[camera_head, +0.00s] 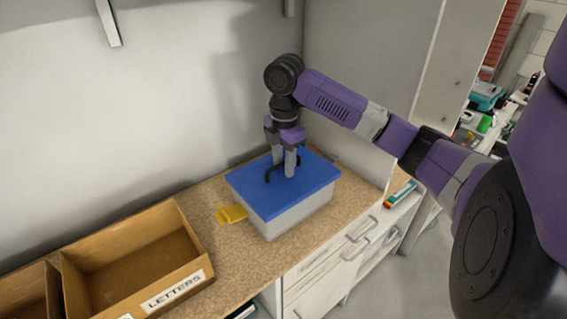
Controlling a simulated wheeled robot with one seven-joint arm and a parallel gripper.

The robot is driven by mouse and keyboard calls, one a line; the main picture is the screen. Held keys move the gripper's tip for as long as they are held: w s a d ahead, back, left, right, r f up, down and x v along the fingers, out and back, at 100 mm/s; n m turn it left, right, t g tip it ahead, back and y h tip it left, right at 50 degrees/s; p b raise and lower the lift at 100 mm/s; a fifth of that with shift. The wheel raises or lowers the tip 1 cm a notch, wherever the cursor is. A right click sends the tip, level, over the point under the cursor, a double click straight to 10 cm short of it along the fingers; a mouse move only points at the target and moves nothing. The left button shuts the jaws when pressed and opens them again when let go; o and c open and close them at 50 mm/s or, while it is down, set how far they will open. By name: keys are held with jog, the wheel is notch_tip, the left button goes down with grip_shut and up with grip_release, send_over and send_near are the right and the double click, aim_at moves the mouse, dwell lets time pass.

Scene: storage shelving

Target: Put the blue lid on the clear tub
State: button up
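The blue lid (265,202) lies on top of the clear tub (300,216), covering its opening. It looks about level and lined up with the tub's rim; whether it is fully seated I cannot tell. A dark handle (270,172) stands up from the lid. My gripper (286,172) points straight down over the lid, with its fingers at the handle. Whether the fingers are closed on the handle or apart around it is too small to tell.
A wooden box labelled LETTERS (176,288) stands at the left of the speckled counter (236,262). A yellow object (231,214) lies just left of the tub. A wall rises behind. Drawers (325,268) are below the front edge.

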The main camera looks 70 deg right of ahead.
notch_tip(320, 180, up, 8)
jog(key=shift+f+b, duration=0.1)
jog(key=shift+b, duration=0.3)
dwell(0.5)
